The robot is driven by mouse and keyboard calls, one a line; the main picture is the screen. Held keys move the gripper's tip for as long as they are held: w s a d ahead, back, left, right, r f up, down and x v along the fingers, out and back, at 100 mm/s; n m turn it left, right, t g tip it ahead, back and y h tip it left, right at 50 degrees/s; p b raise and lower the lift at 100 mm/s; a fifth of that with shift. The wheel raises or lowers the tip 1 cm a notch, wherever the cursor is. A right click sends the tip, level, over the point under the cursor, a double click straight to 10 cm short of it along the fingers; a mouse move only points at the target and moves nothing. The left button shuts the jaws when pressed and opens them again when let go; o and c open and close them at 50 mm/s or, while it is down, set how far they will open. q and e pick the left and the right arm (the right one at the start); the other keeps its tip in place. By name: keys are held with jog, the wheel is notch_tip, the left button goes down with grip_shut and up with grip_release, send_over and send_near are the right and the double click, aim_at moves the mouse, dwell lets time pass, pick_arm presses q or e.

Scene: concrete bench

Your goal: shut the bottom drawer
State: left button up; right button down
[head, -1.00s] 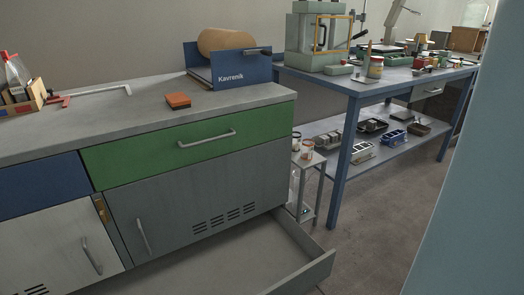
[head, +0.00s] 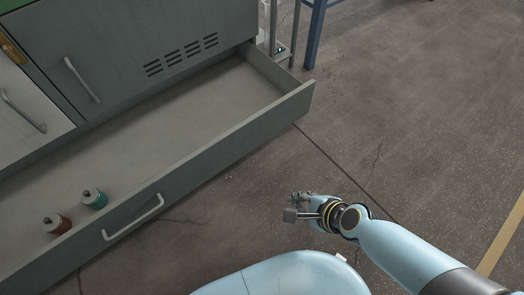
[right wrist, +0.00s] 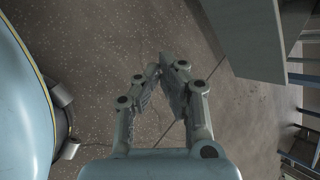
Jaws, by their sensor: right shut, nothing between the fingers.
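The bottom drawer (head: 222,150) is a wide grey drawer, pulled well out from under the grey cabinet in the head view. Its front panel carries a pale bar handle (head: 132,217). My right gripper (head: 294,206) is over the floor, in front of the drawer's front panel and to the right of the handle, apart from both. In the right wrist view the right gripper (right wrist: 159,70) has its fingertips together with nothing between them. A grey panel (right wrist: 243,38) at the upper right there looks like part of the drawer. My left gripper is in neither view.
Two small containers, one teal-banded (head: 94,198) and one brown-banded (head: 56,223), stand in the drawer near its front left. A cabinet door (head: 130,50) is above the drawer. A blue table leg (head: 314,35) stands behind. The floor right of the drawer is clear.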

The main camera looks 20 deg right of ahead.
jog(key=w+a+f+m+t+b, duration=0.2)
jog(key=w+a+m+b, duration=0.1)
jog(key=w+m+b, duration=0.3)
jog(key=m+t+y+b, duration=0.1)
jog(key=m+t+b, duration=0.1)
jog(key=m+b, duration=0.3)
send_near(233, 138)
jog(key=s+f, duration=0.1)
jog(key=s, duration=0.2)
jog(key=x, duration=0.2)
jog(key=b+x, duration=0.1)
jog(key=x, duration=0.1)
jog(key=r+b+x, duration=0.1)
jog(key=x, duration=0.2)
jog(key=shift+w+d, duration=0.3)
jog(key=shift+w, duration=0.2)
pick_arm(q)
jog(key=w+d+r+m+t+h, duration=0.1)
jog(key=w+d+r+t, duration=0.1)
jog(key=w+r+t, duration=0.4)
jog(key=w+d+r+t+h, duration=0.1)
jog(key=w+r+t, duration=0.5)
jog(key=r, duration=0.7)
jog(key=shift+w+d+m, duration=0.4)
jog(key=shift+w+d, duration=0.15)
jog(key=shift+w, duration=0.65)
pick_arm(e)
jog(key=shift+w+a, duration=0.2)
jog(key=shift+w, duration=0.4)
